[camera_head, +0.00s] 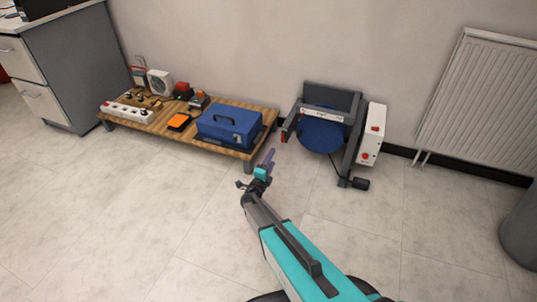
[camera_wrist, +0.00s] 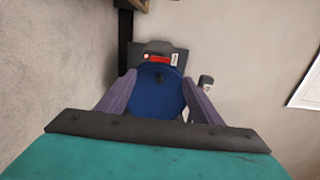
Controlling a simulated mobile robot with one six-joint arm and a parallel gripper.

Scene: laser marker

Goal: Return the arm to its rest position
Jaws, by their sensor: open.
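My gripper (camera_head: 268,160) is at the end of my outstretched arm in the head view, in the air in front of the gap between the low wooden table and the laser marker. In the wrist view my gripper (camera_wrist: 158,90) shows two purple fingers spread apart, with nothing held between them. The laser marker (camera_head: 322,134) has a dark frame, a round blue plate and a white box with red buttons on its right side. In the wrist view the blue plate (camera_wrist: 158,95) shows beyond the fingers, apart from them.
A low wooden table (camera_head: 240,103) holds a blue toolbox (camera_head: 229,127), a white power strip (camera_head: 127,112) and several small devices. A grey cabinet (camera_head: 75,65) stands at the left. A radiator (camera_head: 480,105) and a grey cylinder (camera_head: 522,228) are at the right. The front floor is clear.

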